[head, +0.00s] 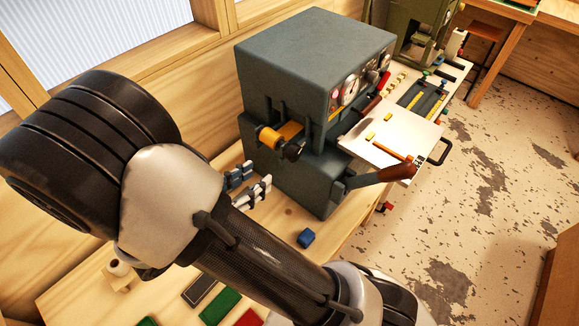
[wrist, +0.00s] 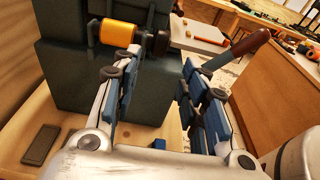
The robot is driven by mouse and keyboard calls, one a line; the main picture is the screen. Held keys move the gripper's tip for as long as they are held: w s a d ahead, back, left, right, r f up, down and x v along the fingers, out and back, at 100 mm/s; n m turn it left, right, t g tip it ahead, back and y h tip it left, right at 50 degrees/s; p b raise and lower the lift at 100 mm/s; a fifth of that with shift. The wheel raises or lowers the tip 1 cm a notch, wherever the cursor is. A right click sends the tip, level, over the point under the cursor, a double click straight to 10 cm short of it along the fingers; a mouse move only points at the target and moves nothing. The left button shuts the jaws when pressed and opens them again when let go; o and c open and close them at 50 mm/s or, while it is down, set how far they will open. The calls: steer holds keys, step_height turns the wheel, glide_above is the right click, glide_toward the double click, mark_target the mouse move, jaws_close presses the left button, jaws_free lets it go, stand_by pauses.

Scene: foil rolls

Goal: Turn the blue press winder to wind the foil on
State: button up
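The blue-grey press (head: 285,75) stands on the wooden bench and fills the left of the wrist view (wrist: 60,70). An orange-yellow roll (head: 268,137) with a dark winder knob (head: 292,150) sticks out of its side. In the wrist view the roll (wrist: 115,32) and knob (wrist: 157,43) lie just beyond my fingertips, the knob nearer the left finger. My gripper (wrist: 160,62) is open, with blue-padded fingers wide apart and nothing between them.
A brown-handled lever (head: 380,177) juts from the press, right of my fingers in the wrist view (wrist: 238,50). A white tray (head: 385,150) with foil pieces lies beside it. A small blue block (head: 306,238) and coloured pads (head: 220,305) lie on the bench.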

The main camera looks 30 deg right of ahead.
mark_target(288, 155)
steer(key=shift+t+h, duration=0.5)
steer(key=shift+h, duration=0.4)
steer(key=b+x, duration=0.1)
steer(key=x, duration=0.3)
steer(key=f+b+x, duration=0.1)
steer(key=b+x, duration=0.1)
steer(key=x, duration=0.3)
steer(key=b+x, duration=0.2)
steer(key=x, duration=0.3)
steer(key=shift+s+d+f, duration=0.1)
steer(key=shift+d+f, duration=0.1)
steer(key=shift+f, duration=0.1)
jaws_close()
